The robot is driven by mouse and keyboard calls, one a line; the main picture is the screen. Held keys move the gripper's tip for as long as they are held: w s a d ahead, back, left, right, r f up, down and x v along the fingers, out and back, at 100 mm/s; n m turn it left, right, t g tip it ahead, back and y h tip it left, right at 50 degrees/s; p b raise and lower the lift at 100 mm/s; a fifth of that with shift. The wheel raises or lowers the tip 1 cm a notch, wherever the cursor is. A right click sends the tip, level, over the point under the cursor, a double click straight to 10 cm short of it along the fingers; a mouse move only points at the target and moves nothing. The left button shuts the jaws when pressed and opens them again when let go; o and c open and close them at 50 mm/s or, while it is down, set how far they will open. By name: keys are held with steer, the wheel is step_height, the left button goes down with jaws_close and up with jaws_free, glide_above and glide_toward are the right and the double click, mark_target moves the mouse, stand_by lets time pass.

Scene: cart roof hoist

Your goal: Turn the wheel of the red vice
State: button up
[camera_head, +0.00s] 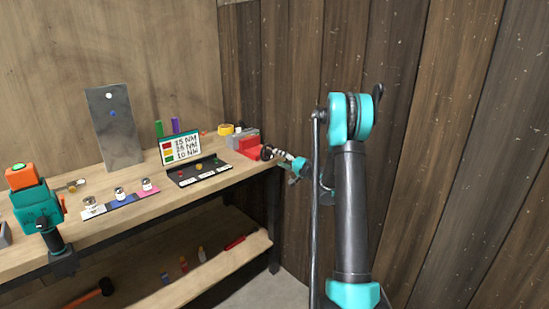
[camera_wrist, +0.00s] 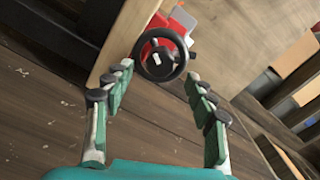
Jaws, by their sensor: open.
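The red vice (camera_head: 251,147) sits at the right end of the wooden workbench, close to the plank wall. In the wrist view the vice (camera_wrist: 178,20) is at the top centre, with its dark round wheel (camera_wrist: 160,54) facing the camera. The wheel (camera_head: 266,153) also shows small in the head view. My gripper (camera_wrist: 160,84) is open and empty. Its fingertips point toward the wheel and appear on either side of its lower part; I cannot tell whether they touch it. In the head view my gripper (camera_head: 292,165) is just right of the wheel.
The workbench (camera_head: 20,256) carries a torque sign (camera_head: 181,147), a dark tray (camera_head: 199,174), a metal plate (camera_head: 114,128), a yellow tape roll (camera_head: 226,129) and a teal-orange tool (camera_head: 37,205). A lower shelf (camera_head: 205,269) holds a red item. The plank wall (camera_head: 455,150) is close on the right.

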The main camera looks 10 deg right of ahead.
steer(key=v, duration=0.7)
steer(key=s+a+f+n+g+h, duration=0.1)
steer(key=s+a+n+g, duration=0.15)
steer(key=s+a, duration=0.45)
steer(key=s+a+n+g+h, duration=0.2)
steer(key=s+a+g, duration=0.15)
steer(key=s, duration=0.85)
steer(key=s+d+f+n+g+h, duration=0.1)
steer(key=s+d+f+g+h, duration=0.1)
steer(key=s, duration=1.1)
steer(key=s+d+f+g+h, duration=0.2)
steer(key=s+d+f+h, duration=0.3)
steer(key=s, duration=0.9)
steer(key=shift+d+f+n+h, duration=0.25)
steer(key=shift+f+n+h, duration=0.1)
steer(key=shift+f, duration=0.35)
steer(key=shift+w, duration=0.1)
